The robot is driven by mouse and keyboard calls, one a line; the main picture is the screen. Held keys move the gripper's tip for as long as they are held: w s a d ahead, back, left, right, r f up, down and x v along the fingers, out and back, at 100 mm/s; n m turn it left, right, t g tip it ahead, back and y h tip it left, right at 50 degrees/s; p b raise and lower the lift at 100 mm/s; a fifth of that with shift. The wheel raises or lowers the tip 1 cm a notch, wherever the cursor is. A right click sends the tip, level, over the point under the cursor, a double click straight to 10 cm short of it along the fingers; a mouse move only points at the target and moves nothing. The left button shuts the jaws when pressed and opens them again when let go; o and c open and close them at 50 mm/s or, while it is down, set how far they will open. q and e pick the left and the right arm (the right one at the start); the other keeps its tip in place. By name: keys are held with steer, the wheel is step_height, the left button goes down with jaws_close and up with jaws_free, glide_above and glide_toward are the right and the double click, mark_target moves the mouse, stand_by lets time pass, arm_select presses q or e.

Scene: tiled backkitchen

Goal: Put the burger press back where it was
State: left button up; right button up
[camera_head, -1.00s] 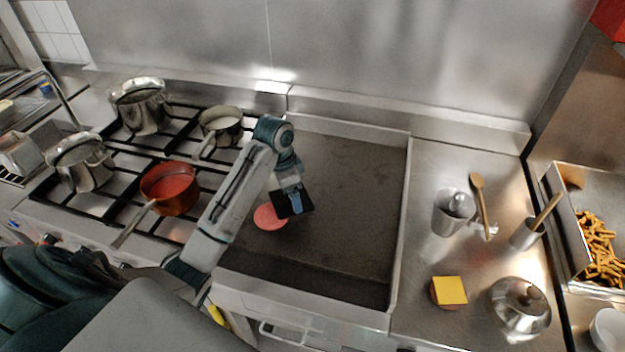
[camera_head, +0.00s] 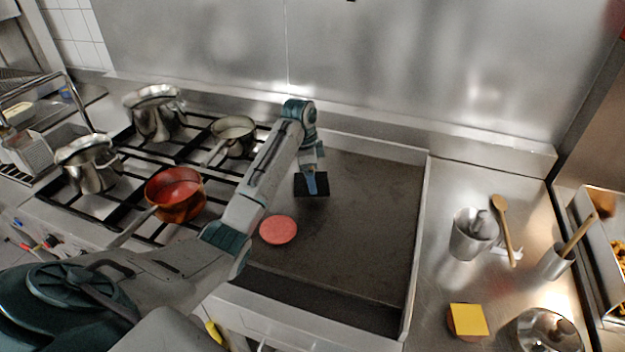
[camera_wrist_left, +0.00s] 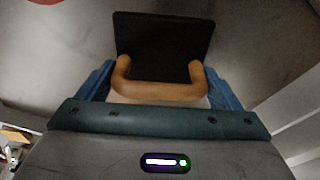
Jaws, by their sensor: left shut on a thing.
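The burger press is a black square plate (camera_head: 311,186) with a wooden handle. I cannot tell whether the plate touches the griddle. A pink round patty (camera_head: 278,230) lies on the griddle, left of and nearer than the press, apart from it. My right gripper is not in view.
Left of the griddle is a stove with a red pan (camera_head: 176,194) and several steel pots. The right counter holds a steel container (camera_head: 472,234), a wooden spoon (camera_head: 504,225), a yellow-topped item (camera_head: 468,319) and a steel dome (camera_head: 548,332). The griddle's right half is clear.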

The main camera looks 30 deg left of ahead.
arm_select(q)
steer(key=shift+w+a, duration=0.25)
steer(key=shift+w, duration=0.25)
steer(key=shift+w+a, duration=0.25)
steer(key=shift+w, duration=0.2)
step_height(320, 180, down, 2)
steer(key=shift+f+p, duration=0.15)
steer(key=shift+p, duration=0.9)
steer(key=shift+f, duration=0.6)
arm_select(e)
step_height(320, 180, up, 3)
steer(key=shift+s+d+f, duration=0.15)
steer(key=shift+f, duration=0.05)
arm_select(q)
steer(key=o, duration=1.2)
steer(key=shift+f, duration=0.15)
steer(key=shift+s, duration=0.1)
steer(key=shift+r, duration=0.2)
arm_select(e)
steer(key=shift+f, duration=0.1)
